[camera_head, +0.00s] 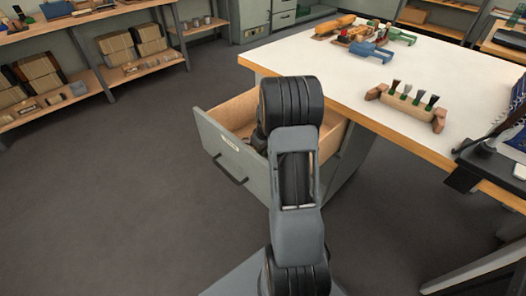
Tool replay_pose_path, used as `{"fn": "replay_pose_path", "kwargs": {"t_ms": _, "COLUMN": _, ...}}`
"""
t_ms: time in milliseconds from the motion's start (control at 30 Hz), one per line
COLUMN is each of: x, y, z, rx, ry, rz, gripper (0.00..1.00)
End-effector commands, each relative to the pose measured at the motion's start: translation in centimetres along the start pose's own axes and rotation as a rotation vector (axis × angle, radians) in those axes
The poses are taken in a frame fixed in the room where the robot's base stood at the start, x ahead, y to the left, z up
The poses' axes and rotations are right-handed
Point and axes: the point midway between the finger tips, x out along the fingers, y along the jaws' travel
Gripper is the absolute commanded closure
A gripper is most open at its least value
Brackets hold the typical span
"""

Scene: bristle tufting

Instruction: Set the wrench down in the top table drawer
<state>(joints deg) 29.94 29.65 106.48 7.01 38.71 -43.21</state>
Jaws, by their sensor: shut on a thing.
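The top table drawer (222,146) is pulled out from under the white-topped table, at the middle of the view. It has a grey front with a dark handle, and its wooden inside shows on both sides of my arm. My arm rises from the bottom of the view and reaches to the drawer, covering much of its opening. My gripper is hidden behind the arm's black joint; only a small dark part shows at its left edge, over the drawer. I do not see the wrench.
The white table (345,85) holds a wooden block with several brushes (409,101), a blue tool (371,51) and an orange tool (334,25). Dark equipment stands at the right edge. Shelves with boxes (37,73) stand at left. The floor left of the drawer is clear.

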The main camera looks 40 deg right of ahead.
Motion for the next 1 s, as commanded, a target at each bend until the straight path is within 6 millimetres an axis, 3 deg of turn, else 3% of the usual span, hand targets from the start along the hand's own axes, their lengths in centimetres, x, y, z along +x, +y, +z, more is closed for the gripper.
{"fn": "replay_pose_path", "kwargs": {"t_ms": 333, "x": 0.3, "y": 0.0, "z": 0.0, "rx": 0.0, "ry": 0.001, "rz": 0.001, "gripper": 1.0}}
{"fn": "replay_pose_path", "kwargs": {"t_ms": 367, "x": 0.2, "y": 0.0, "z": 0.0, "rx": 0.0, "ry": 0.001, "rz": 0.0, "gripper": 0.77}}
{"fn": "replay_pose_path", "kwargs": {"t_ms": 600, "x": 0.2, "y": 0.0, "z": 0.0, "rx": 0.0, "ry": 0.0, "rz": 0.0, "gripper": 0.54}}
{"fn": "replay_pose_path", "kwargs": {"t_ms": 867, "x": 0.0, "y": 0.0, "z": 0.0, "rx": 0.0, "ry": 0.001, "rz": 0.0, "gripper": 0.54}}
{"fn": "replay_pose_path", "kwargs": {"t_ms": 1000, "x": -1.3, "y": 0.0, "z": -0.1, "rx": 0.0, "ry": 0.003, "rz": 0.002, "gripper": 0.54}}
